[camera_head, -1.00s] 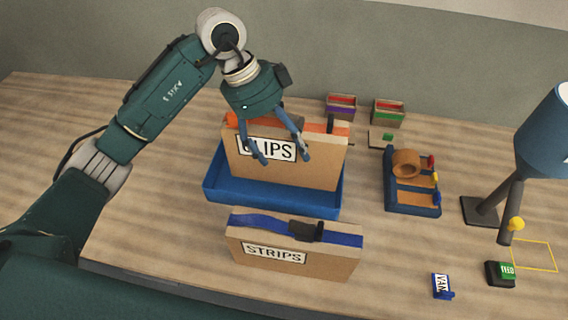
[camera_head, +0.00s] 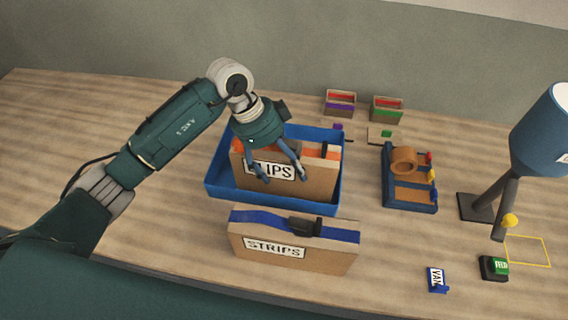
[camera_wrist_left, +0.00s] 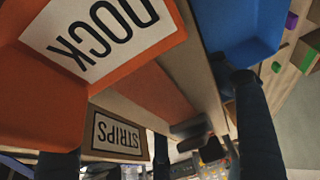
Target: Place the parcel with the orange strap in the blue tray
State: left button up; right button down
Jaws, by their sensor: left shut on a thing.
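The parcel with the orange strap (camera_head: 310,175), a brown box labelled "CLIPS", stands upright within the walls of the blue tray (camera_head: 222,188) in the head view. Whether its bottom touches the tray floor is hidden. My left gripper (camera_head: 282,178) is shut on this parcel from above, its fingers over the front face and label. In the left wrist view the orange strap (camera_wrist_left: 150,88) and a "DOCK" label (camera_wrist_left: 92,38) fill much of the picture, between my dark fingers. The blue tray (camera_wrist_left: 240,32) shows at the top. My right gripper is out of view.
A parcel with a blue strap (camera_head: 300,258), labelled "STRIPS", stands just in front of the tray. To the right are a blue rack (camera_head: 392,207) with a tape roll (camera_head: 404,160), a lamp (camera_head: 540,140) and small stamps (camera_head: 437,279). Two small boxes (camera_head: 387,110) stand behind. The table's left is clear.

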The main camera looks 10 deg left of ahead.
aim_at(264, 151)
pick_arm(q)
jog(key=o, duration=1.3)
jog(key=shift+f, duration=0.1)
jog(key=shift+c, duration=0.2)
jog(key=o, duration=0.4)
jog(key=shift+o, duration=0.2)
jog(key=b+v, duration=0.3)
jog(key=v, duration=0.8)
jog(key=shift+a+r, duration=0.15)
jog(key=shift+r, duration=0.55)
